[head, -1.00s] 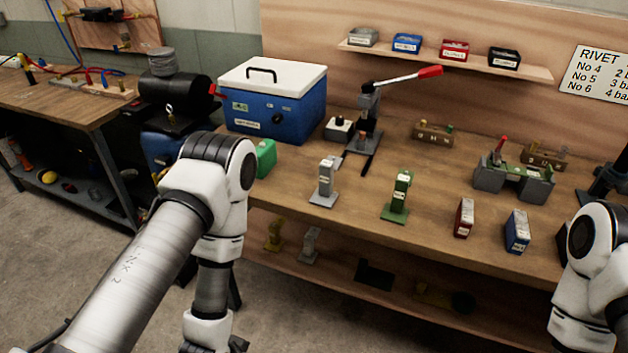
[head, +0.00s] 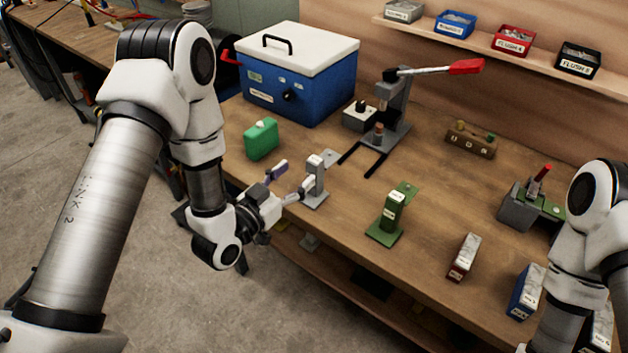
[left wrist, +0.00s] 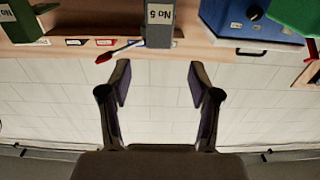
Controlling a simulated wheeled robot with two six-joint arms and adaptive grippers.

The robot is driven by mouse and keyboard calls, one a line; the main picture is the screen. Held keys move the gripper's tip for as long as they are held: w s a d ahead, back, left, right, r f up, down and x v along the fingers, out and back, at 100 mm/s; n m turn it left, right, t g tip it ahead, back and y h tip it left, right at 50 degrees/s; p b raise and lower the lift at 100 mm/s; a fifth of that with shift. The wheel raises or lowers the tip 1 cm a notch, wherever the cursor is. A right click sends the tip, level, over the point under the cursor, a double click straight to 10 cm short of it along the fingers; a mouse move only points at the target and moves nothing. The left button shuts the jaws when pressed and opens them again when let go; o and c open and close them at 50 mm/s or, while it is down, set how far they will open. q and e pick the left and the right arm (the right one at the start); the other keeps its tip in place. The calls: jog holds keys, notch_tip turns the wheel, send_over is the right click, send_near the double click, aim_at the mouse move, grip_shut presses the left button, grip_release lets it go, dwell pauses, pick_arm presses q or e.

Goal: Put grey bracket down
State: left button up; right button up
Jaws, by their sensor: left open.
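The grey bracket (head: 315,182) stands upright on the workbench, with a flat base and a white label. In the left wrist view the grey bracket (left wrist: 160,28) appears upside down with the label "No 5", beyond the fingertips. My left gripper (head: 290,182) is open and empty, close to the bracket on its left side. In the left wrist view the open fingers of my left gripper (left wrist: 160,78) are spread with nothing between them. I cannot tell whether a finger touches the bracket. My right arm shows at the right edge, but its gripper is out of view.
A green bracket (head: 390,215) stands to the right. A green container (head: 261,139) and a blue cooler (head: 300,85) are behind. A lever press (head: 392,110) stands beyond the grey bracket. Red (head: 464,257) and blue (head: 526,290) boxes stand near the front edge.

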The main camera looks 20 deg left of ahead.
aim_at(311, 164)
pick_arm(q)
jog(key=p+x, duration=0.1)
jog(key=x, duration=0.2)
jog(key=p+x, duration=0.1)
jog(key=x, duration=0.2)
jog(key=shift+w+d+f, duration=0.2)
jog(key=shift+d, duration=0.05)
jog(key=shift+w, duration=0.35)
jog(key=shift+s+a, duration=0.1)
jog(key=shift+s, duration=0.1)
jog(key=shift+w+f, duration=0.1)
grip_shut()
